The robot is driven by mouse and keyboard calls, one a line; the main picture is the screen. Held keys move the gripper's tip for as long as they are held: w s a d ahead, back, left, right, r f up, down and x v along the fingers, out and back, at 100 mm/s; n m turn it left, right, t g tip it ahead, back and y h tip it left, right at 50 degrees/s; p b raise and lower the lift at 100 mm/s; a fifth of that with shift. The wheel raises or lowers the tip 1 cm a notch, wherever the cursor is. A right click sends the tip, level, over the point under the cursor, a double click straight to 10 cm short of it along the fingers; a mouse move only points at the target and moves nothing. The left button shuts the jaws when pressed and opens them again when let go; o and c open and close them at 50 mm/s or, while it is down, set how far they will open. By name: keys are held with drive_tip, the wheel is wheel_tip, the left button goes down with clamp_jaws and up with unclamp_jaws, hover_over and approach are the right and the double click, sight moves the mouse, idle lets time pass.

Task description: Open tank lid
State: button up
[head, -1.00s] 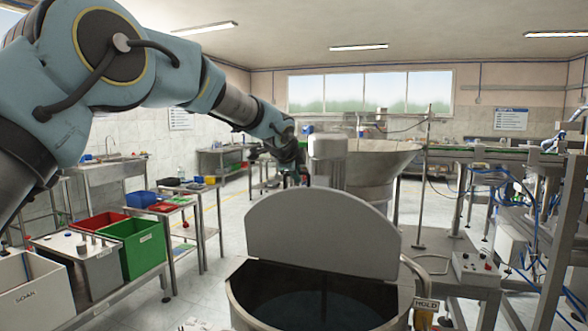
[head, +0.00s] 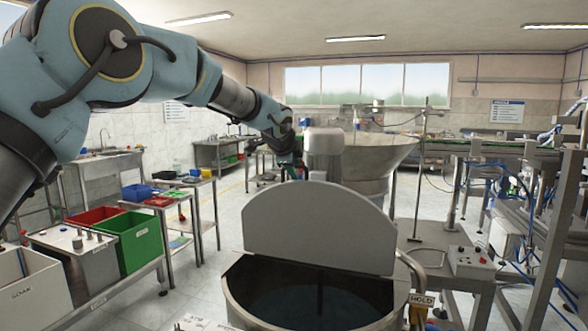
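The tank (head: 388,318) is a round metal vessel at the bottom middle of the head view. Its lid (head: 318,228) is a grey half-round plate standing raised at the tank's far side, so the dark inside shows with a thin upright shaft in it. My arm reaches in from the upper left. My gripper (head: 298,172) is small and dark, behind and above the lid's top edge. Its fingers are partly hidden, and I cannot tell whether it touches the lid or whether it is open.
A large feeder bowl (head: 378,158) stands behind the tank. A bent rail with a HOLD sign (head: 421,300) is at the tank's right, near a control box (head: 470,262). Left are a green bin (head: 135,238) and a SOAK bin (head: 30,290). Open floor lies between.

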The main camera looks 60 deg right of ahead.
drive_tip(key=shift+s+a+f, duration=0.1)
drive_tip(key=shift+a, duration=0.05)
drive_tip(key=b+v, duration=0.4)
drive_tip(key=v, duration=0.6)
drive_tip(key=shift+a+r+b, duration=0.2)
drive_tip(key=shift+r+b, duration=0.1)
